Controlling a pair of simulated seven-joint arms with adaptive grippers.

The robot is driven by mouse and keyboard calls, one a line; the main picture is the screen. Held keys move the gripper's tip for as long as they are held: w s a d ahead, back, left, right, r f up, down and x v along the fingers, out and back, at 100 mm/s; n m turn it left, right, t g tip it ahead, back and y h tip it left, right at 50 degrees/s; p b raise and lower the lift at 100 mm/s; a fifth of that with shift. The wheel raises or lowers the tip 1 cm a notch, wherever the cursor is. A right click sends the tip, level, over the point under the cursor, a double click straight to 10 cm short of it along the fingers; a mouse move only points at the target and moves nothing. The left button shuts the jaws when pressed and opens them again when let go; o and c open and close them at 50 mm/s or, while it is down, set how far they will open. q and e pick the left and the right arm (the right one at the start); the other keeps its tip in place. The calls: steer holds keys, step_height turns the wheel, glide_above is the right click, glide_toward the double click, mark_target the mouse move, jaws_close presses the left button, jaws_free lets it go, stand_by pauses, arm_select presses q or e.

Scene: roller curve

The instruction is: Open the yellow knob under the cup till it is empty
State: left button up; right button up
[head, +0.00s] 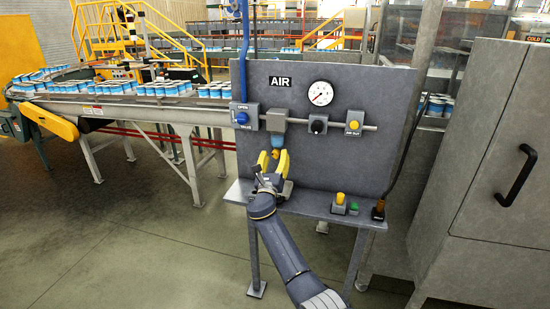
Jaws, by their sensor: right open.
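The cup (278,139) hangs below a grey block on the air pipe, in front of the grey panel. It looks small and bluish, and I cannot tell its contents. My right gripper (273,157) is just below the cup, with its two yellow fingers pointing up and spread apart. I cannot tell whether the fingers touch the cup or knob. My left gripper is not in view.
The panel (350,170) carries a gauge (320,92), a blue valve (240,116), a black knob (317,124) and a yellow knob (353,123). A narrow shelf (318,205) with small buttons is below. A can conveyor (130,102) is left, a grey cabinet (500,150) right.

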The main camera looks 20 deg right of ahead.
steer(key=shift+c, duration=0.3)
jaws_close()
steer(key=shift+m, duration=0.3)
steer(key=m+g+h, duration=0.1)
steer(key=m, duration=0.3)
steer(key=m+g+h, duration=0.1)
steer(key=m+h, duration=0.1)
steer(key=m, duration=0.1)
steer(key=shift+m+h, duration=0.3)
steer(key=shift+m, duration=0.1)
steer(key=shift+o, duration=0.3)
jaws_free()
steer(key=shift+a, duration=0.1)
